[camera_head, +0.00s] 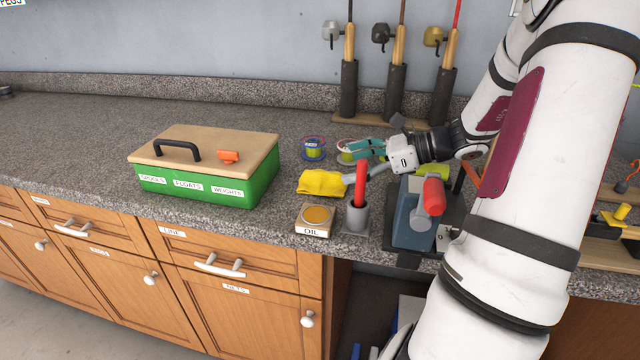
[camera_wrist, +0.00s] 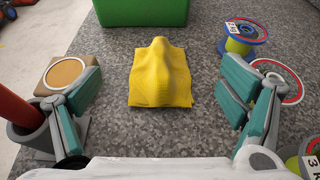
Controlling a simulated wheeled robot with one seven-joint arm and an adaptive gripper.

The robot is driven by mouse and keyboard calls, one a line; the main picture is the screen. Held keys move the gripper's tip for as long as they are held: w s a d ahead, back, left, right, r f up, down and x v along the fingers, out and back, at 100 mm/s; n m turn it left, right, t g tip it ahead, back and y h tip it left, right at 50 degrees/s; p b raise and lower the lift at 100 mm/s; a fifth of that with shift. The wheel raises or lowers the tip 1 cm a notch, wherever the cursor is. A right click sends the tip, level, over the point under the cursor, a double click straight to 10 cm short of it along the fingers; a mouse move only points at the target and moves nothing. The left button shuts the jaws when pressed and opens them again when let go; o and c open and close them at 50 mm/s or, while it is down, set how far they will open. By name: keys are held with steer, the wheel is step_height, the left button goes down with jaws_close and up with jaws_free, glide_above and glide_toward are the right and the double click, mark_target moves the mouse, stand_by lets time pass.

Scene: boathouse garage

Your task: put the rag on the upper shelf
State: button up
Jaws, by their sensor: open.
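The rag is a yellow cloth (camera_head: 322,182) lying on the speckled grey counter, to the right of the green box. In the wrist view the rag (camera_wrist: 160,76) lies ahead, between the two fingers, with a raised fold along its middle. My gripper (camera_head: 366,160) is above the counter at the right of the rag. In the wrist view my gripper (camera_wrist: 163,97) has its teal fingers spread wide, with nothing between them but bare counter and the rag beyond. It does not touch the rag. I cannot make out an upper shelf.
A green tackle box (camera_head: 205,195) stands left of the rag. Spools (camera_head: 314,149) are behind the rag. Fishing rods (camera_head: 397,75) stand against the wall. The counter's left part is clear.

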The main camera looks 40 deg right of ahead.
mark_target(329, 172)
steer(key=shift+w+a+f, duration=0.15)
steer(key=shift+f, duration=0.35)
steer(key=shift+b+x, duration=0.55)
steer(key=shift+x, duration=2.9)
steer(key=shift+c, duration=0.2)
steer(key=shift+r, duration=0.1)
steer(key=c, duration=1.9)
